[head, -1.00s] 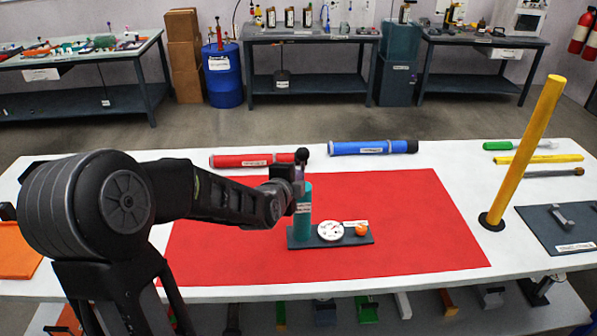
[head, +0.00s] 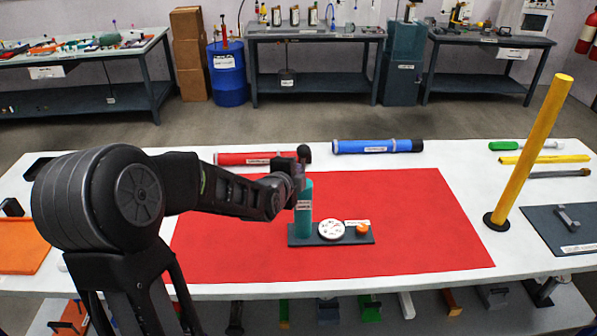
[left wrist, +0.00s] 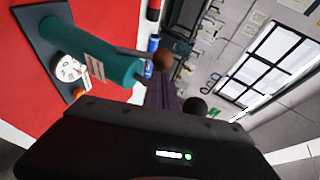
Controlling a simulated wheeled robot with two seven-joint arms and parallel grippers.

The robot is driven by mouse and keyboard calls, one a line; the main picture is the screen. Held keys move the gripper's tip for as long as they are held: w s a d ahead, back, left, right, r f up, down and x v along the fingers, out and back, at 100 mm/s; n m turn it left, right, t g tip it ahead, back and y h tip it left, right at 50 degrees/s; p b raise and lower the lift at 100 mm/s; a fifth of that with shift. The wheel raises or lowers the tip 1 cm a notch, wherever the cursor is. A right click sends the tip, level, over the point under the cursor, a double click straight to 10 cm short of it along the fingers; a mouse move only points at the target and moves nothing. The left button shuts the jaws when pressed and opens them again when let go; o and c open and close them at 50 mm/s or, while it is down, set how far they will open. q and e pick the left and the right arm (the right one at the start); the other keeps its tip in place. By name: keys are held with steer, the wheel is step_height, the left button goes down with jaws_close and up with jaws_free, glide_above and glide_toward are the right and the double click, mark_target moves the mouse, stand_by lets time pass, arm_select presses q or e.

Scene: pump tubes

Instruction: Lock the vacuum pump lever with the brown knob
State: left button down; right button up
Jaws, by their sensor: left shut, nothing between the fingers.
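The vacuum pump has an upright teal cylinder (head: 303,220) on a dark base plate (head: 318,242), lying on the red mat. A white round gauge (head: 331,229) and an orange knob (head: 362,229) sit on the base plate beside it. In the left wrist view the teal cylinder (left wrist: 110,62) has a short rod at its end, with the brown knob (left wrist: 162,60) there. My left gripper (head: 303,172) is shut and empty at the top of the cylinder. In the left wrist view its fingers (left wrist: 160,95) are close to the knob; I cannot tell whether they touch. My right gripper is not in view.
A red tube (head: 243,159) and a blue tube (head: 377,146) lie behind the red mat (head: 400,210). A tall yellow post (head: 528,150) stands at the right, near a dark tray (head: 545,228). The right part of the mat is clear.

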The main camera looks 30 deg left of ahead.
arm_select(q)
steer(key=shift+s, duration=0.1)
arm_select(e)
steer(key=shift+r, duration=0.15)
arm_select(q)
steer(key=shift+s+d+f+p, duration=0.15)
steer(key=shift+s+d+p, duration=0.25)
steer(key=shift+s+d, duration=0.1)
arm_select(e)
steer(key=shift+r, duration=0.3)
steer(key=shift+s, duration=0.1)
